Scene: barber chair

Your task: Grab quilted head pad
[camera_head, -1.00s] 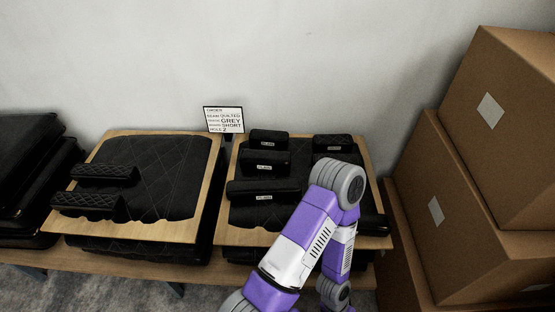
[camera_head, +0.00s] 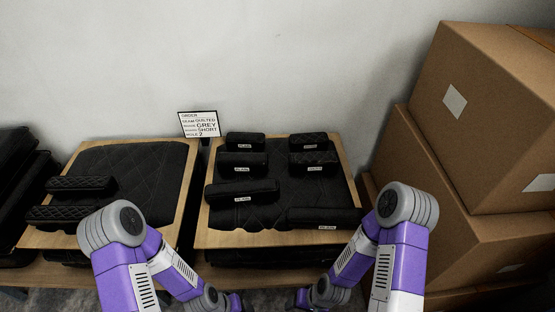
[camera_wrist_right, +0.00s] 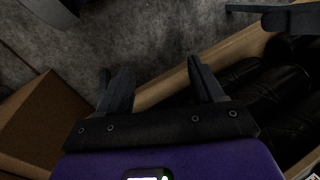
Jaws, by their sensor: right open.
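Several black head pads lie on the right wooden board. Two short pads, at its back right (camera_head: 308,141) and just in front (camera_head: 315,161), seem to have quilted seams, though fine stitching is hard to tell. Two smoother short pads (camera_head: 246,142) (camera_head: 242,164) lie to their left. Two long pads (camera_head: 241,191) (camera_head: 325,217) lie in front. Two clearly quilted pads (camera_head: 82,184) (camera_head: 60,214) are on the left board. My right gripper (camera_wrist_right: 150,72) is open and empty above the floor, beside the table edge.
An order card (camera_head: 199,124) behind the boards reads quilted, grey, short, hole 2. Cardboard boxes (camera_head: 495,115) are stacked at the right, close to my right arm. Black cushions (camera_head: 18,190) are piled at the far left. The wooden table edge (camera_wrist_right: 165,91) borders the right gripper.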

